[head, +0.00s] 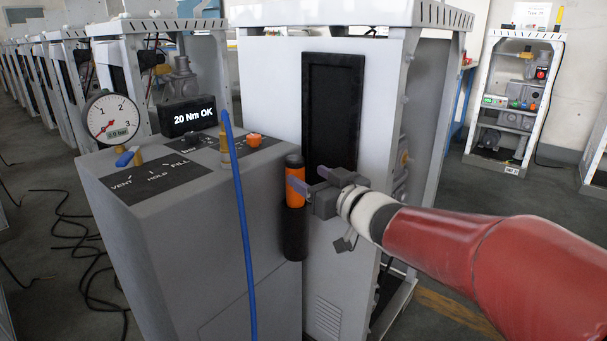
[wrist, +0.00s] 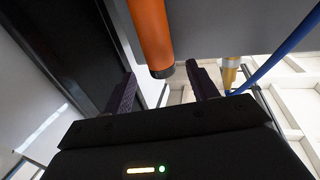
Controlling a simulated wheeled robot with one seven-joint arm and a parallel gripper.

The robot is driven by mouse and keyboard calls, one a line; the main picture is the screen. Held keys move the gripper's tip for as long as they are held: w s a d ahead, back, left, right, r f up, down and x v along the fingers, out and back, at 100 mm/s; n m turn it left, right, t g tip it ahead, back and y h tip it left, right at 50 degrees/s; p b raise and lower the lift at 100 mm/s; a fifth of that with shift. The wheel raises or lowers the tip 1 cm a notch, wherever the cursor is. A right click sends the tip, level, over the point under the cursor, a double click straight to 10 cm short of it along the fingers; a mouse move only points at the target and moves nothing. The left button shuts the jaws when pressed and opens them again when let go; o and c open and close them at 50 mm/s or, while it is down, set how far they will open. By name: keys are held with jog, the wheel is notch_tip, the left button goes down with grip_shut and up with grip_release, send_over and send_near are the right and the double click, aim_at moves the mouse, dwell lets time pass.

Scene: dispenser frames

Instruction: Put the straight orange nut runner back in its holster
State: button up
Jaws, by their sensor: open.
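The straight orange nut runner (head: 296,190) stands upright at the right edge of the grey console, its black cap on top. Its lower part goes into the black tubular holster (head: 293,235) on the console's side; how deep it sits is hidden. My gripper (head: 307,180) is open at the height of the orange body, one finger overlapping it in the head view. In the wrist view the orange nut runner (wrist: 151,32) shows its dark end between the open fingers of my gripper (wrist: 165,85), with gaps on both sides. The holster does not show there.
The grey console (head: 190,200) carries a pressure gauge (head: 112,118), a display reading "20 Nm OK" (head: 189,116) and a blue hose (head: 240,200) hanging in front. A white cabinet (head: 272,100) stands close behind the holster. Black cables (head: 85,250) lie on the floor at left.

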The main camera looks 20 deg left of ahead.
jog(key=v, duration=0.8)
jog(key=s+d+f+m+t+h, duration=0.1)
jog(key=d+f+m+h, duration=0.2)
jog(key=d, duration=0.4)
jog(key=s+d+m+h, duration=0.1)
jog(key=d+m+h, duration=0.2)
jog(key=d+h, duration=0.35)
jog(key=s+d+f+m+t+h, duration=0.1)
jog(key=s+d+f+m+h, duration=0.15)
jog(key=d, duration=0.55)
jog(key=s+d+f+m+g+h, duration=0.1)
jog(key=s+f+g, duration=0.2)
jog(key=s, duration=0.5)
jog(key=s+d+f+m+g+h, duration=0.1)
jog(key=s+f+g, duration=0.3)
jog(key=s, duration=0.4)
jog(key=shift+s+d+f, duration=0.3)
jog(key=shift+d+f, duration=0.4)
jog(key=shift+f, duration=0.2)
